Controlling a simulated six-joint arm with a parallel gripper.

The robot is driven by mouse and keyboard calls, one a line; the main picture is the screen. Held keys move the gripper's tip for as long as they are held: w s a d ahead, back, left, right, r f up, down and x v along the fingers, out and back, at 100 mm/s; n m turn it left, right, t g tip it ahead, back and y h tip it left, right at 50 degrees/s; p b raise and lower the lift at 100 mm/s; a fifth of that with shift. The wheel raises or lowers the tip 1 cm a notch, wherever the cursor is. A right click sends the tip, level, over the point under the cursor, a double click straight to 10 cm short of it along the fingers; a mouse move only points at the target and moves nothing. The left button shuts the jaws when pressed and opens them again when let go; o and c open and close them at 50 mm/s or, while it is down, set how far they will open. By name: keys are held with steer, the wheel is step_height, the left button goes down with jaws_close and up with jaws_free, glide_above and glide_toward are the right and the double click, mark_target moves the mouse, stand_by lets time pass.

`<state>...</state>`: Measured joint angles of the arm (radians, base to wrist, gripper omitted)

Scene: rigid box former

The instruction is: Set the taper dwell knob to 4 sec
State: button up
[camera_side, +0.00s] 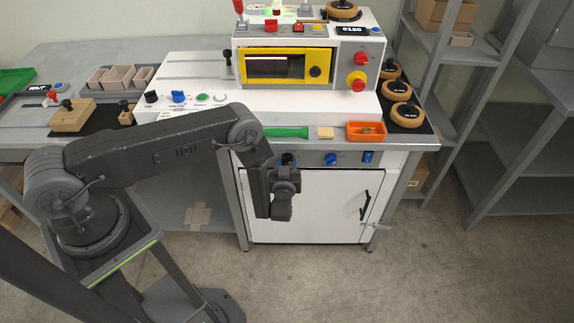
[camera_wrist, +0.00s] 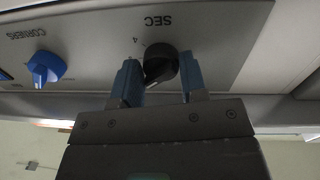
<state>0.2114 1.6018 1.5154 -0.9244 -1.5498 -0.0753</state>
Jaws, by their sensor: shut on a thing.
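The taper dwell knob is a black round knob (camera_wrist: 161,60) on the grey panel strip, under upside-down lettering "SEC" in the wrist view. A small "4" is printed beside it, at its upper left there. In the side view the knob (camera_side: 288,158) is dark and partly covered by my wrist. My gripper (camera_wrist: 159,68) has its two blue fingers on either side of the knob and is shut on it. My gripper also shows in the side view (camera_side: 287,168), against the panel front.
A blue "CORNERS" knob (camera_wrist: 45,68) is beside the black one; it also shows in the side view (camera_side: 331,159). A blue switch (camera_side: 368,157) is farther right. The white cabinet door (camera_side: 330,205) is below. An orange tray (camera_side: 366,131) and green-handled tool (camera_side: 286,132) lie above.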

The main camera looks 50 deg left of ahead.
steer(key=m, duration=0.4)
steer(key=shift+s+a, duration=0.1)
steer(key=m, duration=0.4)
steer(key=shift+g, duration=0.3)
steer(key=m, duration=0.4)
steer(key=shift+r+m+g, duration=0.1)
steer(key=shift+m+g, duration=0.2)
steer(key=shift+a+m, duration=0.1)
steer(key=shift+m, duration=1.6)
steer(key=shift+y, duration=0.3)
steer(key=o, duration=0.9)
steer(key=shift+r, duration=0.1)
